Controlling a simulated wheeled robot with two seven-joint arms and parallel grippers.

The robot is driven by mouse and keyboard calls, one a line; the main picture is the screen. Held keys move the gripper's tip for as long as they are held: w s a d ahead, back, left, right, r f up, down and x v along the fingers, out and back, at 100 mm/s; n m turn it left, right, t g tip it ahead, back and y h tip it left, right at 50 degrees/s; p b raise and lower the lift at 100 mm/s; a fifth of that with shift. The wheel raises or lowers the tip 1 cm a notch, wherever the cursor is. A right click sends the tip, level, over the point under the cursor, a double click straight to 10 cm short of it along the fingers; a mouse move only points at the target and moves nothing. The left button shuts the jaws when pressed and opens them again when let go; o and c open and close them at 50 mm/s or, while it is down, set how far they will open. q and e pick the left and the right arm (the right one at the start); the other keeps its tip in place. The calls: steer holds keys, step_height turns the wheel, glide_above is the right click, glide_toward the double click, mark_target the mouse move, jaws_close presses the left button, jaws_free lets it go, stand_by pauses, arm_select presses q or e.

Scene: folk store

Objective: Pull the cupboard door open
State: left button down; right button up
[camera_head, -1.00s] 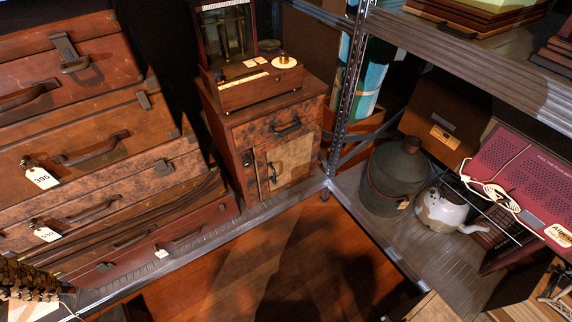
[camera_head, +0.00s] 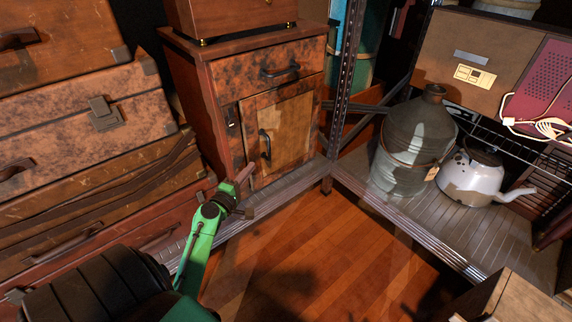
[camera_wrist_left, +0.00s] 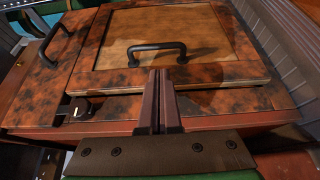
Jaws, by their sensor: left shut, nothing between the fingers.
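The cupboard door (camera_head: 279,133) is closed, a wooden panel in a mottled frame with a dark upright handle (camera_head: 265,146) near its left edge. In the left wrist view the door (camera_wrist_left: 203,29) fills the upper middle, and its handle (camera_wrist_left: 157,48) lies just beyond my fingertips. My left gripper (camera_head: 243,180) is low in front of the cupboard's left side, below the handle. In the left wrist view its fingers (camera_wrist_left: 160,76) are together with nothing between them, and they do not grip the handle. My right gripper is not in view.
A drawer with a dark handle (camera_head: 279,71) is above the door. Stacked brown suitcases (camera_head: 80,130) stand close on the left. A metal shelf post (camera_head: 347,80) rises on the right, near a grey can (camera_head: 412,145) and a white kettle (camera_head: 474,177). The wooden floor (camera_head: 310,250) in front is clear.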

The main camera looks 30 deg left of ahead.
arm_select(q)
steer(key=w+a, duration=0.2)
steer(key=w, duration=0.7)
steer(key=shift+w, duration=0.2)
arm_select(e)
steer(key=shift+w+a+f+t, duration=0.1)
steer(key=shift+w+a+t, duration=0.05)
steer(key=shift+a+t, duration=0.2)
arm_select(q)
steer(key=shift+d, duration=0.2)
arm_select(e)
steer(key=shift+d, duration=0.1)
